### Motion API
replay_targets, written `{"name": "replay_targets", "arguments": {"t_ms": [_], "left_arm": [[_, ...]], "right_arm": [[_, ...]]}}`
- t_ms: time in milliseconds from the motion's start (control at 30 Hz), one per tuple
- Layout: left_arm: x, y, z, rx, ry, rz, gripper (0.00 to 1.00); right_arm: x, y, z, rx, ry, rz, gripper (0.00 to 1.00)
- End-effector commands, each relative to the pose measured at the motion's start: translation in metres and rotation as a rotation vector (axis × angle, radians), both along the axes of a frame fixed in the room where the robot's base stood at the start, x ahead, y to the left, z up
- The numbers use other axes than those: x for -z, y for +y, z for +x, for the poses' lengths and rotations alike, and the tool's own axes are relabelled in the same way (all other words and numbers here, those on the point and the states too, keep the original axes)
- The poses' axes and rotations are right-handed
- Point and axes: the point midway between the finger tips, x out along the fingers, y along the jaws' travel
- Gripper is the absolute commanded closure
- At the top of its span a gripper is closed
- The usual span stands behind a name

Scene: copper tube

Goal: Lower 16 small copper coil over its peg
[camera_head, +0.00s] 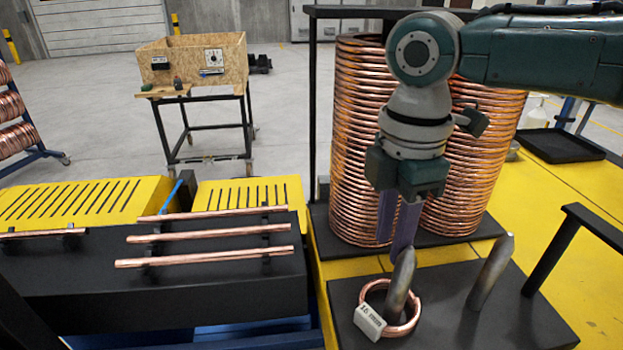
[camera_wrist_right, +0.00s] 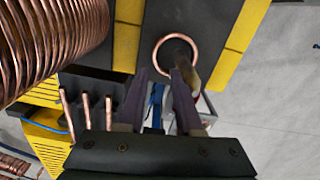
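The small copper coil (camera_head: 416,316) is a thin ring with a white tag (camera_head: 369,322) at its front left. It is around the left of two tapered metal pegs (camera_head: 402,280), low down near the black plate (camera_head: 470,320). In the right wrist view the coil (camera_wrist_right: 161,46) circles the dark peg (camera_wrist_right: 178,52). My right gripper (camera_head: 399,240) points down just above and behind the peg's tip, with its two purple fingers apart and nothing held between them. It also shows in the right wrist view (camera_wrist_right: 160,80). My left gripper is not in view.
Tall stacks of copper coils (camera_head: 355,140) stand close behind my right gripper. A second, bare peg (camera_head: 490,272) is to the right, with a black bar frame (camera_head: 550,255) beyond it. Copper tubes (camera_head: 205,255) lie on a black bench at left.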

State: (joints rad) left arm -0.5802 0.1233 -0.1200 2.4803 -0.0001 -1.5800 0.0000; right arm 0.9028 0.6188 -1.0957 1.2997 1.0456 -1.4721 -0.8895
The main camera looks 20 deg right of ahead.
Motion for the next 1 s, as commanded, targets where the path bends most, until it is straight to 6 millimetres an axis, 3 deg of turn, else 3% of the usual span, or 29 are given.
{"name": "replay_targets", "arguments": {"t_ms": [367,800,1000], "left_arm": [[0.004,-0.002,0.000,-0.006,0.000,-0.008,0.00],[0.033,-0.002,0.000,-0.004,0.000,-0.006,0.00],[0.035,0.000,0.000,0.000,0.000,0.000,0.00]], "right_arm": [[-0.008,0.000,-0.001,0.000,0.005,0.003,0.54],[-0.087,0.000,0.001,-0.001,-0.003,0.001,0.54],[-0.100,0.000,0.000,0.000,0.000,0.000,0.54]]}}
